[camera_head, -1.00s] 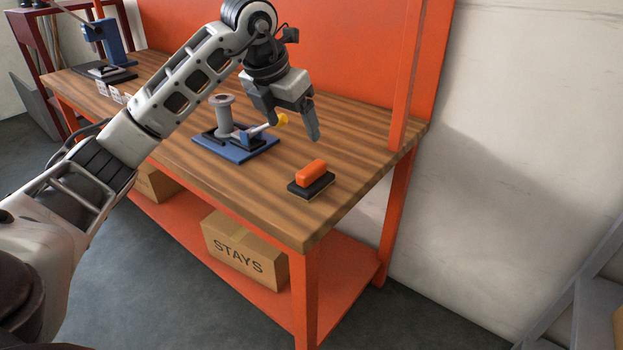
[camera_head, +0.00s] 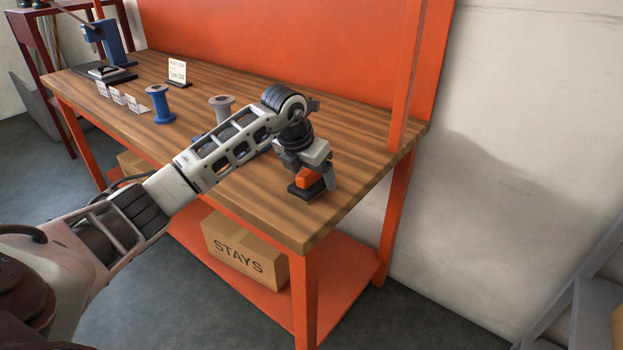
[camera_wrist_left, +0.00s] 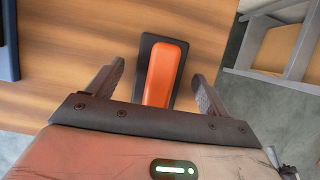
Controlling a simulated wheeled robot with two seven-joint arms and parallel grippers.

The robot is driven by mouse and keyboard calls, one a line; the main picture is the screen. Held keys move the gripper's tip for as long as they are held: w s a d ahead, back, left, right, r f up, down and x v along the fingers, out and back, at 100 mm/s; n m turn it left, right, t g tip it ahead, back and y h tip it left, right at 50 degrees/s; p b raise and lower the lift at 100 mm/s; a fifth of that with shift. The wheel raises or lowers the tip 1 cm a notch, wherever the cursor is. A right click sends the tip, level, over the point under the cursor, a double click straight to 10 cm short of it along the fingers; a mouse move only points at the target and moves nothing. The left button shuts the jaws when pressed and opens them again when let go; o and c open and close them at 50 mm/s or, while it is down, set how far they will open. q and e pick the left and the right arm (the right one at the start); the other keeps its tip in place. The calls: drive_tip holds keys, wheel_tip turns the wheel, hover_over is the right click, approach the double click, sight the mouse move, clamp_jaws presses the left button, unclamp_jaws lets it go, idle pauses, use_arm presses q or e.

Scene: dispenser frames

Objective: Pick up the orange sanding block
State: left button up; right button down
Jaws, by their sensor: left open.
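The orange sanding block (camera_head: 308,178) has an orange grip on a dark base and lies flat near the front right corner of the wooden workbench (camera_head: 262,212). In the left wrist view the sanding block (camera_wrist_left: 162,73) lies between the two spread fingers, with a gap on each side. My left gripper (camera_head: 310,180) is open and right over the block, its fingers pointing down. It also shows in the left wrist view (camera_wrist_left: 155,90). In the head view the gripper hides part of the block. My right gripper is not in view.
A grey spool (camera_head: 222,105) stands behind my left arm. A blue spool (camera_head: 160,104), small white cards and a sign (camera_head: 177,71) are farther left. A cardboard box (camera_head: 243,246) marked STAYS sits on the lower shelf. An orange post (camera_head: 406,75) rises at the bench's back right.

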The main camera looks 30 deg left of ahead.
use_arm(q)
drive_tip(key=shift+w+f, duration=0.1)
drive_tip(key=shift+f, duration=0.2)
drive_tip(key=c, duration=1.1)
drive_tip(key=shift+c, duration=0.2)
drive_tip(key=shift+r, duration=0.2)
drive_tip(key=shift+r, duration=0.2)
wheel_tip(320, 180, up, 3)
drive_tip(key=shift+w+f+b, duration=0.1)
drive_tip(key=shift+b, duration=0.25)
drive_tip(key=s+a+r+b, duration=0.1)
drive_tip(key=s+r+b, duration=0.1)
drive_tip(key=s+r, duration=0.7)
drive_tip(key=s, duration=0.5)
drive_tip(key=shift+a+r, duration=0.3)
drive_tip(key=shift+a, duration=0.1)
